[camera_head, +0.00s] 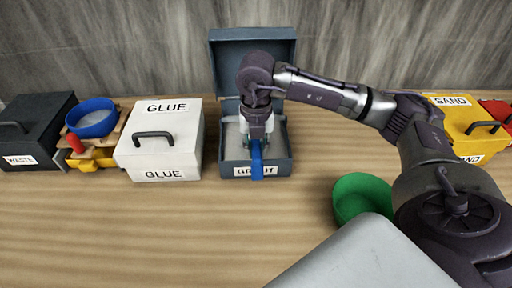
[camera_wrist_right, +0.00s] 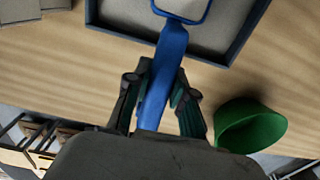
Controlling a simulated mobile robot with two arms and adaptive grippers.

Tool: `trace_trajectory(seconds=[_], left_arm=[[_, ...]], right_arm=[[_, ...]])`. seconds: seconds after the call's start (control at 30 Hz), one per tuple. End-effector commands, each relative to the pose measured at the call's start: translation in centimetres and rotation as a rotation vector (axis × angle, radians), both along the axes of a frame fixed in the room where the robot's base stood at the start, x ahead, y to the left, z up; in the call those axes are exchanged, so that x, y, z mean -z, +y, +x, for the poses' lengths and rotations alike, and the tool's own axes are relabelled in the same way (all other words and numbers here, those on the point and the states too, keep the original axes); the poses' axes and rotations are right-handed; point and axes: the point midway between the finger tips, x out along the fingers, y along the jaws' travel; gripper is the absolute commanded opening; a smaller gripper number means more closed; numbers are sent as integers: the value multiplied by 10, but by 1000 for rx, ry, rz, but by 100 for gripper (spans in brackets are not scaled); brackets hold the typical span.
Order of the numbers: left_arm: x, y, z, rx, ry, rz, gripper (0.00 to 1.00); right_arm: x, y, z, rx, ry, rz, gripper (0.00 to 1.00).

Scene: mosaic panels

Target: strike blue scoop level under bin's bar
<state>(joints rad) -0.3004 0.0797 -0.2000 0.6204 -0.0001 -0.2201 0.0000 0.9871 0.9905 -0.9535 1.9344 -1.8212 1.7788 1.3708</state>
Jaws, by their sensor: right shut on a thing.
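The blue scoop (camera_head: 257,160) is held by its handle in my right gripper (camera_head: 257,136), over the grey grout bin. In the right wrist view my right gripper (camera_wrist_right: 160,105) is shut on the blue scoop's handle (camera_wrist_right: 160,75), and its head points into the bin. Part of the scoop's head is cut off at the top of that view. The grout bin (camera_head: 226,160) has its lid (camera_head: 250,50) raised and pale grout inside; its rim also shows in the right wrist view (camera_wrist_right: 215,55). The bar is hidden or too unclear to make out. My left gripper is not in view.
A white glue box (camera_head: 160,140) stands close left of the bin. Further left are a blue bowl (camera_head: 92,122) on a wooden stand and a dark waste box (camera_head: 35,130). A green bowl (camera_head: 350,190) stands at front right, also in the right wrist view (camera_wrist_right: 250,127). A yellow sand box (camera_head: 470,125) is far right.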

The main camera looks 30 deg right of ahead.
Motion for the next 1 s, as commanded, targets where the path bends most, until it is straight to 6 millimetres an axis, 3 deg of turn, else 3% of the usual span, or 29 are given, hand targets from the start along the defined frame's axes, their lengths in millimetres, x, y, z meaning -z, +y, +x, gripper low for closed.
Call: trace_trajectory(seconds=[0.5,1.0], left_arm=[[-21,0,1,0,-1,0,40],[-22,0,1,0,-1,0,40]], right_arm=[[-32,0,0,-1,-1,1,0],[-36,0,0,-1,-1,1,0]])
